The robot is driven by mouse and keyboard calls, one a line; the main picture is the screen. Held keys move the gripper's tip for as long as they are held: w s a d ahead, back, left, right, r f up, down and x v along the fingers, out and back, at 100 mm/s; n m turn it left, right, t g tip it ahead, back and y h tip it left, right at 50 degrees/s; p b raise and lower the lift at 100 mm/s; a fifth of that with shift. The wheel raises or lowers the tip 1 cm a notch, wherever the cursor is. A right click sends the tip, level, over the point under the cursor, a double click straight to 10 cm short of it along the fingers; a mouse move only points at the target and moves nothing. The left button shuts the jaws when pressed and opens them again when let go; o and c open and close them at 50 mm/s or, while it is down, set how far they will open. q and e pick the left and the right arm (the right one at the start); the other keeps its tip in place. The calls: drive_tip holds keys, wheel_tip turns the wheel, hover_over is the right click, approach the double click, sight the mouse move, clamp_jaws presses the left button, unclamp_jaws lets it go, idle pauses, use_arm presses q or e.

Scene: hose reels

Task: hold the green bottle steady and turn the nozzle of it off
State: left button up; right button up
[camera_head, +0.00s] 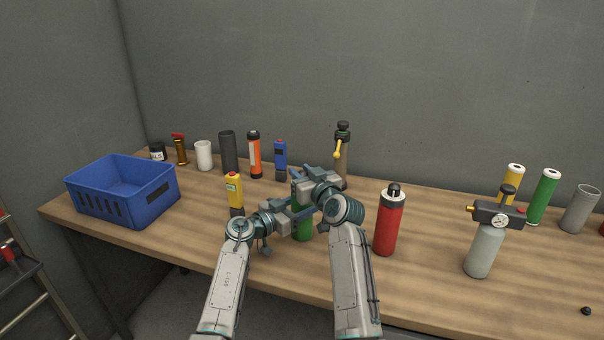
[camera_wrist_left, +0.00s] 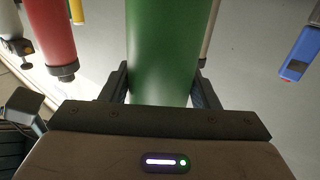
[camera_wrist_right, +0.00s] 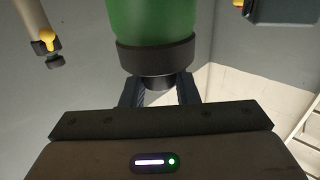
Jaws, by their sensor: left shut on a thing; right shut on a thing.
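The green bottle (camera_head: 303,229) stands on the wooden table in the head view, partly covered by my two arms. My left gripper (camera_head: 299,211) is shut around its green body; the left wrist view shows the body (camera_wrist_left: 163,50) between the two fingers. My right gripper (camera_head: 301,180) is higher, at the top of the bottle. In the right wrist view its fingers (camera_wrist_right: 159,92) are shut on the dark nozzle (camera_wrist_right: 158,81) beside a black collar (camera_wrist_right: 156,55). My right gripper hides the nozzle in the head view.
A red bottle (camera_head: 387,225) stands close to the right, a yellow device (camera_head: 235,193) to the left. A blue crate (camera_head: 124,190) sits at the left end. A grey canister with a gauge (camera_head: 485,250) stands farther right. Several tubes line the back.

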sight(302, 172)
drive_tip(key=o, duration=1)
drive_tip(key=shift+f, duration=0.1)
drive_tip(key=shift+c, duration=0.2)
wheel_tip(302, 172, up, 10)
use_arm(q)
drive_tip(key=o, duration=1.3)
drive_tip(key=shift+c, duration=0.2)
